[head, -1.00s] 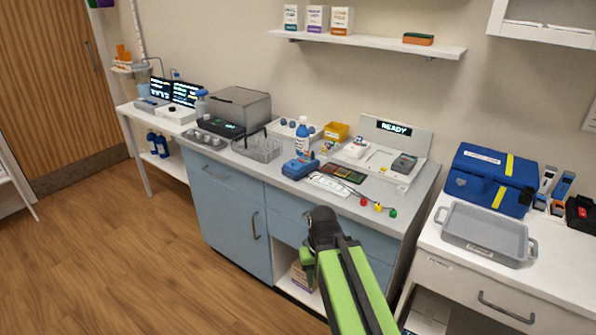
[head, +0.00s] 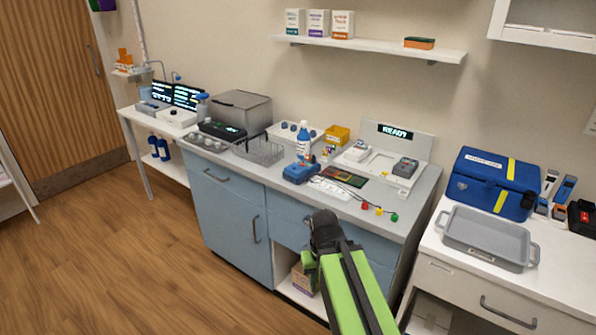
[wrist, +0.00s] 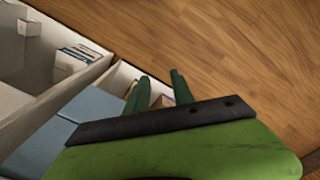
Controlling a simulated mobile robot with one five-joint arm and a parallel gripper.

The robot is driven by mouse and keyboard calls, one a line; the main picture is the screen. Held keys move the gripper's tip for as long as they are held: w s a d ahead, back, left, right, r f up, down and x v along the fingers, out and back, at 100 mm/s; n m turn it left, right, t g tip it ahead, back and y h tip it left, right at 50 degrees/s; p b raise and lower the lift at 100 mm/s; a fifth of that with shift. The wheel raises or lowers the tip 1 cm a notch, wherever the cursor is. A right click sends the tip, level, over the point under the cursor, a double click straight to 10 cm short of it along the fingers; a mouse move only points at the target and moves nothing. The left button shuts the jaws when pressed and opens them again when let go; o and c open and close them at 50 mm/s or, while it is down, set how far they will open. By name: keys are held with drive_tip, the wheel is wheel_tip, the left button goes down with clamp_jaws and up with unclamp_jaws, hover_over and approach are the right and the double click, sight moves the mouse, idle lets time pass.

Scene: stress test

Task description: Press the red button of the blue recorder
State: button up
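Two blue items in the head view could be the recorder. A small blue device (head: 300,173) sits on the middle counter, and a slim blue-faced device (head: 565,189) stands at the right beside the blue case. Both are too small for me to make out a red button. My gripper shows in the wrist view (wrist: 156,88) with its two green fingers apart and nothing between them. In the head view my arm reaches up in front of the counter's drawers, and its end is apart from both devices.
The middle counter (head: 405,228) also holds a wire basket (head: 258,151), a bottle (head: 304,142), a yellow bin (head: 336,138) and a READY station (head: 395,131). The right table carries a grey tray (head: 488,238) and a blue case (head: 492,184). The wooden floor (head: 130,260) is clear at left.

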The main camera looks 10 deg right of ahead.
clamp_jaws()
idle(1.4)
